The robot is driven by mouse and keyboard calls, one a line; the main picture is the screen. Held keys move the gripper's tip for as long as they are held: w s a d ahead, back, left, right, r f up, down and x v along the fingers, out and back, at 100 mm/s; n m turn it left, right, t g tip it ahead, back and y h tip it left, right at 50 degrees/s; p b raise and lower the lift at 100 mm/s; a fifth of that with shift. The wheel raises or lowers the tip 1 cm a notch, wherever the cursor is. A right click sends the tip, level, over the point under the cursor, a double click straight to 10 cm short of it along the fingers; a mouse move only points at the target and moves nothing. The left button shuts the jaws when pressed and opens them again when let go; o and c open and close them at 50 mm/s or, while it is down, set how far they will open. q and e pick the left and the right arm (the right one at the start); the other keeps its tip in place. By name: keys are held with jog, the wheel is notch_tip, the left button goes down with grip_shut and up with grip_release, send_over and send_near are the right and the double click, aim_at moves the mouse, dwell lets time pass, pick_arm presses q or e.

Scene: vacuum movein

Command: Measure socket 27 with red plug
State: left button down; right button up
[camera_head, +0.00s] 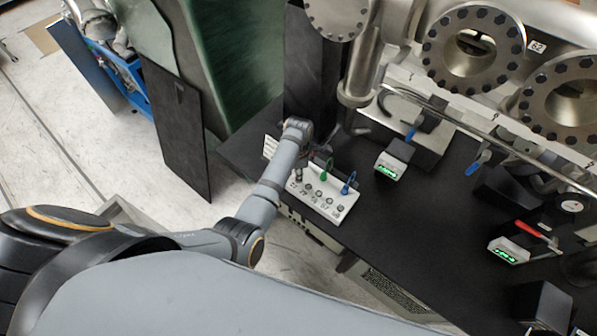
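A white socket panel (316,200) with a row of small round sockets lies at the front edge of the black table; its numbers are too small to read surely. A green plug (324,173) and a blue plug (348,184) stand upright on it. A red plug-like piece (533,232) lies beside a meter with a green display (508,251) at the right. My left arm reaches to the panel's left end. My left gripper (302,167) is mostly hidden behind its own wrist, small and dark; its fingers and anything in them cannot be made out. My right gripper is out of view.
Another green-display meter (388,171) stands behind the panel. More blue handles (473,168) are further right. Large bolted metal flanges (472,48) and pipes overhang the back. A dark upright board (178,130) stands left of the table. The table front right of the panel is clear.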

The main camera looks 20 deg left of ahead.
pick_arm(q)
jog(key=shift+f+b, duration=0.45)
jog(key=shift+f, duration=0.4)
jog(key=c, duration=1)
grip_release()
jog(key=shift+r, duration=0.1)
jog(key=shift+c, duration=0.2)
notch_tip(320, 180, up, 8)
jog(key=shift+f, duration=0.25)
